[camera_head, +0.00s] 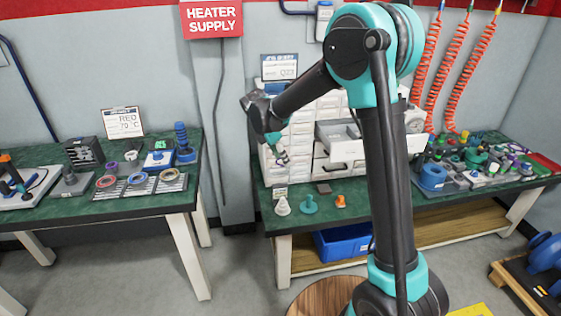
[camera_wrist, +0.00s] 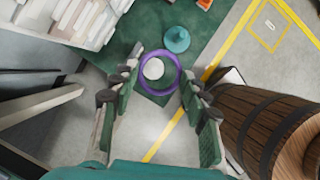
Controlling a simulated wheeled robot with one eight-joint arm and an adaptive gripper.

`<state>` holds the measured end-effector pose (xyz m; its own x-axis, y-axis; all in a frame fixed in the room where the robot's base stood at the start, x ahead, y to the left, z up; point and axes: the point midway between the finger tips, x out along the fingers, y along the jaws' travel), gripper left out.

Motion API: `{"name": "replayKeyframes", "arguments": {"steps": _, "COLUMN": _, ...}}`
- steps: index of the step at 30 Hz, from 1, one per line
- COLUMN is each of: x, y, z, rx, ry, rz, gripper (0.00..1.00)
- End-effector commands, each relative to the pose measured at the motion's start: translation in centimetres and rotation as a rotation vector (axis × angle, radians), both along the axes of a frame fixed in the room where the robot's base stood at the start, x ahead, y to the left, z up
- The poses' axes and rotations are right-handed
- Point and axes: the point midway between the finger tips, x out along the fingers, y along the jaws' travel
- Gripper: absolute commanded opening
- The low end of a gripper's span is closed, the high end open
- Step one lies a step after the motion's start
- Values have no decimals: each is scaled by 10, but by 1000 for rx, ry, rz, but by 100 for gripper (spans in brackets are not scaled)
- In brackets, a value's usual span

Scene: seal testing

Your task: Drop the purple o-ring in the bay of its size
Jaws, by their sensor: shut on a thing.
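In the wrist view, the purple o-ring (camera_wrist: 160,51) is held between the fingertips of my gripper (camera_wrist: 160,85), and the floor and table show through and around it. In the head view, my gripper (camera_head: 281,157) hangs in front of the white drawer cabinet (camera_head: 300,130), above the right table's left part. The o-ring cannot be made out there. One drawer (camera_head: 342,148) stands pulled out to the right of my gripper; its inside is too small to read. I cannot tell which bay matches the ring's size.
A white cone (camera_head: 282,207), a teal stand (camera_head: 309,206) and an orange piece (camera_head: 341,202) stand along the right table's front. The left table has a grey rack (camera_head: 165,185) with several coloured rings. Crowded parts fill the right table's right end.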

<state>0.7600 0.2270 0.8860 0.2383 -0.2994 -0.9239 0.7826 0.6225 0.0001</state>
Motion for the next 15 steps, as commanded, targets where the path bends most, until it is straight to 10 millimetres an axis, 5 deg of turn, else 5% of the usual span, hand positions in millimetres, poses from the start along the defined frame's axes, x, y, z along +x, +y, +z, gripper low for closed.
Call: {"name": "replayKeyframes", "arguments": {"steps": 15, "x": 0, "y": 0, "z": 28, "rx": 0, "ry": 0, "rz": 0, "gripper": 32}}
